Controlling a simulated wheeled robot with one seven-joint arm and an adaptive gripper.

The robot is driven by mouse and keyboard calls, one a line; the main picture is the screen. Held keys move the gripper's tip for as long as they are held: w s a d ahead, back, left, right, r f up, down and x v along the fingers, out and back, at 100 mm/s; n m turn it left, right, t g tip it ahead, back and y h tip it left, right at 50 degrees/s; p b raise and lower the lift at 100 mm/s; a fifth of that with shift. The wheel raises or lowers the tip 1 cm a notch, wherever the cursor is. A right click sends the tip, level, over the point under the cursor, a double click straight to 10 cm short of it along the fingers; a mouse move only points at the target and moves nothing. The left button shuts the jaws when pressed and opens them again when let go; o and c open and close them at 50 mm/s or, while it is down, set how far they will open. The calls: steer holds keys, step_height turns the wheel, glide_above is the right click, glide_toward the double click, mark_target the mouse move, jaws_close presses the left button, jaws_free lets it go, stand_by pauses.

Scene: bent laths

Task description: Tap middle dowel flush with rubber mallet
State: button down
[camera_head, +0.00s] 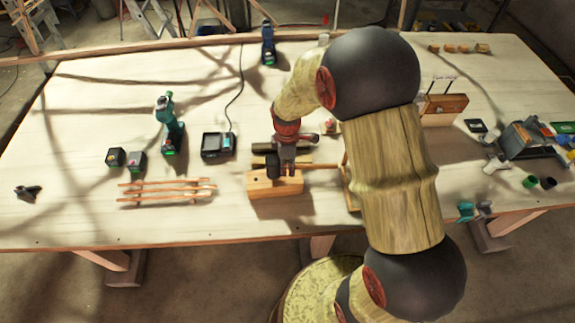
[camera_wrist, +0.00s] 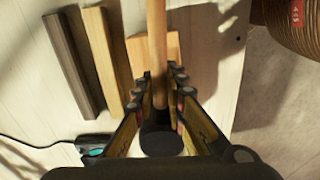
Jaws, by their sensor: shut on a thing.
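The rubber mallet has a black head (camera_head: 272,166) and a pale wooden handle (camera_head: 318,166) reaching right in the head view. My gripper (camera_head: 287,170) is shut on the handle close to the head. In the wrist view the handle (camera_wrist: 157,45) runs up between the two fingers of my gripper (camera_wrist: 160,98), with the black head (camera_wrist: 160,140) at the near end. A light wooden block (camera_head: 275,189) lies under and in front of the mallet, with a small dark spot on its top. I cannot make out the middle dowel or whether the head touches the block.
A dark bar (camera_wrist: 70,65) and a pale bar (camera_wrist: 101,60) lie beside the mallet. Thin laths (camera_head: 165,191), a charger (camera_head: 217,145) and a green drill (camera_head: 168,124) stand left. A wooden stand (camera_head: 443,108) is at right. The table's left front is mostly clear.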

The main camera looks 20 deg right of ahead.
step_height(320, 180, down, 3)
steer(key=shift+r+b, duration=0.1)
steer(key=shift+b, duration=0.4)
steer(key=shift+r+p, duration=1.85)
steer(key=shift+r, duration=0.85)
steer(key=shift+r, duration=0.1)
step_height(320, 180, up, 4)
steer(key=p, duration=0.2)
steer(key=shift+p, duration=0.4)
